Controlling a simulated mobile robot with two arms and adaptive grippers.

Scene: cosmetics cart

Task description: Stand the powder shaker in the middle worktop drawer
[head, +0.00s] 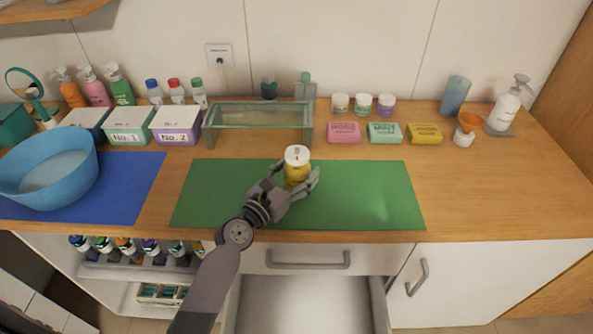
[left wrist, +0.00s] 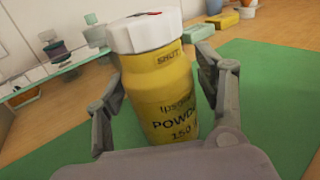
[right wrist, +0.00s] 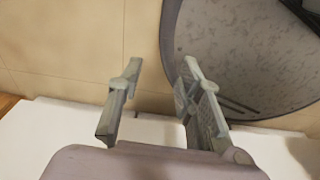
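The powder shaker (head: 297,172) is a yellow bottle with a white cap, upright over the green mat. Its label and "SHUT" marking show in the left wrist view (left wrist: 168,95). My left gripper (head: 296,175) has its fingers on both sides of it, seemingly open with small gaps; the base is hidden in the head view. Below the worktop's middle is a pale front with a grey handle (head: 308,265). Beneath it is a pale, empty, drawer-like space (head: 305,305) with side walls; its near end is out of view. My right gripper (right wrist: 160,75) is open and empty.
The green mat (head: 375,195) is otherwise clear. A glass shelf stand (head: 258,112) stands behind it, beside several soap boxes. A blue basin (head: 75,185) sits on the left. A round dark-rimmed object (right wrist: 245,60) is beyond my right gripper.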

